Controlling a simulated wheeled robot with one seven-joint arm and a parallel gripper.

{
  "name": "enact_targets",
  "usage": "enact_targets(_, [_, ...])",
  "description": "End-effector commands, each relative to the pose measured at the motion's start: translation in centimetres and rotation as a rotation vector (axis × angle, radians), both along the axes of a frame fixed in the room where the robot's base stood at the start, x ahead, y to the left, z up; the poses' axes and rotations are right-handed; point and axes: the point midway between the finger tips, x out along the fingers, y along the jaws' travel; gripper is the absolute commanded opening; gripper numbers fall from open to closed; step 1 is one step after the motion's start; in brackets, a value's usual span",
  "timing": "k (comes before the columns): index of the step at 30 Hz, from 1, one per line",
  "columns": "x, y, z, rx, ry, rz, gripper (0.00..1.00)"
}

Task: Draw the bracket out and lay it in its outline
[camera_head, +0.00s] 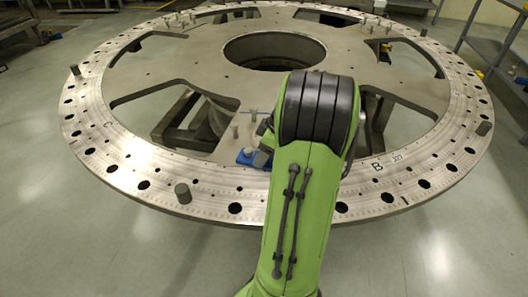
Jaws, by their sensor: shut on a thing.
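My green arm reaches over the near side of the large metal turret plate (140,165) and hides much of what lies beyond it. A dark grey part of my gripper (263,157) shows at the left of the arm's black joint, low at the plate's inner edge. It is shut, but its fingertips and the bracket in it are hidden. A small blue piece (246,159) with a metal stud on it sits just left of the gripper; I cannot tell if it is part of the bracket. A thin blue line (249,111) shows on the plate beyond. No full outline is visible.
Small bolts (235,130) stand near the gripper. The plate has large cut-outs and a central hole (275,52). A shelf (500,50) stands at the right.

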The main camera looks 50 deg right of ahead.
Motion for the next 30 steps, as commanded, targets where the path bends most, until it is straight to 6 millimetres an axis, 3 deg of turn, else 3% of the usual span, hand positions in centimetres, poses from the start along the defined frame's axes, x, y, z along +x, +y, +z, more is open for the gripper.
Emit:
enact_targets(3, [0.0,0.0,0.0,-0.001,0.0,0.0,0.04])
enact_targets(20, [-0.4,1.3,0.2,-0.002,-0.001,0.0,0.04])
enact_targets(30, [-1.0,3.2,0.2,-0.002,-0.002,0.001,0.04])
